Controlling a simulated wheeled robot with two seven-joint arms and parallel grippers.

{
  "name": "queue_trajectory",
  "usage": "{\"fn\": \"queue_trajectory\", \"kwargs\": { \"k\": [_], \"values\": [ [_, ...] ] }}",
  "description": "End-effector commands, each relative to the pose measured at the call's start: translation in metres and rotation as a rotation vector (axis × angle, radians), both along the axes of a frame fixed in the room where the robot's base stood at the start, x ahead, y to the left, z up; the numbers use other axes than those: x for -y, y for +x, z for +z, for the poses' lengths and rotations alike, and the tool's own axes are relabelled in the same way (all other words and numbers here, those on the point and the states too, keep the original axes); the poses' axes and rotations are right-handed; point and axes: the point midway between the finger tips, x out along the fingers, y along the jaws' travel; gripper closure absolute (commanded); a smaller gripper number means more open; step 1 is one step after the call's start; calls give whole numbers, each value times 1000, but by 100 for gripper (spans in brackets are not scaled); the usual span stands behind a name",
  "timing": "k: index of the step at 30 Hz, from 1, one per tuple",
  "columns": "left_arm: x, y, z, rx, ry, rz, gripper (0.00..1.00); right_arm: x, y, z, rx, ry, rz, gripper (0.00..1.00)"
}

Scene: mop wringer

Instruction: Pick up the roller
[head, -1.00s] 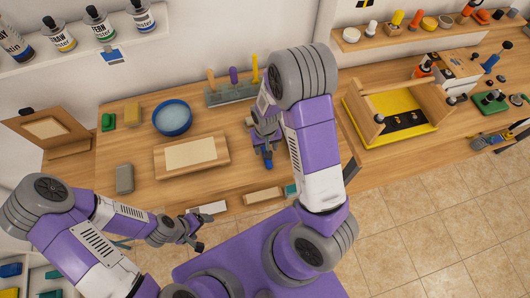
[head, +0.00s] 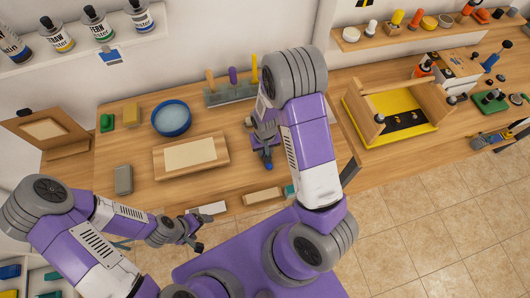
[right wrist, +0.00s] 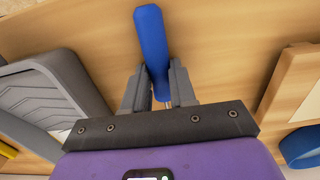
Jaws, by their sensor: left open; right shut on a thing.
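The roller's blue handle (head: 267,161) shows at the right part of the near bench. My right gripper (head: 265,138) is over it, and its arm hides much of that spot. In the right wrist view the blue handle (right wrist: 151,40) sticks out between the two grey fingers of my right gripper (right wrist: 152,88), which are shut on it. The roller's head is hidden from view. My left gripper (head: 190,232) is open and empty near the front edge of the bench.
A wooden board with a pale sheet (head: 160,164), a blue bowl (head: 172,131), a grey block (head: 123,180) and a tool rack (head: 228,96) stand on the bench. A yellow tray (head: 420,133) is to the right. A grey tray (right wrist: 72,72) shows in the wrist view.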

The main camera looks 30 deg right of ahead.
Motion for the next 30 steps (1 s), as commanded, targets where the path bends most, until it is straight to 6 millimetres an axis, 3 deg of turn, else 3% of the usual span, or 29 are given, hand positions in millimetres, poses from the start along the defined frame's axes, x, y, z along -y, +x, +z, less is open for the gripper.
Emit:
{"fn": "queue_trajectory", "kwargs": {
  "k": [5,19,30],
  "values": [
    [0,0,1,0,0,0,16,0,1,7,3,0,1,100],
    [0,0,13,0,0,0,16,0,1,90,4,1,2,100],
    [0,0,14,0,0,0,16,0,0,100,0,0,-1,100]
  ]
}}
